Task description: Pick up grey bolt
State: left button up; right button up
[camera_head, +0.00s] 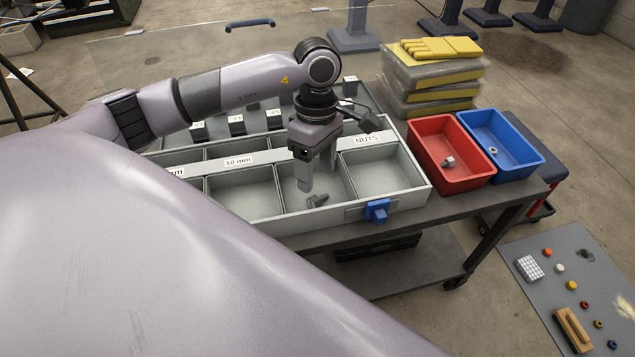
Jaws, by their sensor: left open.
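A grey bolt (317,200) lies on the floor of a front compartment of the grey sorting box (410,203). My left gripper (306,182) points down into that same compartment, a little above and to the left of the bolt. It is open and apart from the bolt. Another grey bolt or nut (448,162) lies in the red bin (470,178) at the right. My right gripper is not in view.
The box's divider walls and labelled middle strip stand close behind my gripper. A blue latch (377,210) sits on its front wall. A blue bin (530,165) holds a small nut (492,151). Yellow-topped containers (432,85) are stacked behind the bins.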

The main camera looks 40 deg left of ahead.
aim_at(320, 198)
pick_arm(q)
jog(key=f, duration=0.2)
jog(key=d+f, duration=0.1)
jog(key=f, duration=0.1)
jog(key=shift+s+f+b, duration=0.2)
jog(key=shift+f+b, duration=0.05)
jog(key=shift+b, duration=0.15)
jog(key=shift+d+f, duration=0.1)
jog(key=shift+f, duration=0.15)
jog(key=c, duration=0.8)
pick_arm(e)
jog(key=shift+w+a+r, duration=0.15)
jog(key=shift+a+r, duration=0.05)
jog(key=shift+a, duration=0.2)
pick_arm(q)
jog(key=shift+r, duration=0.15)
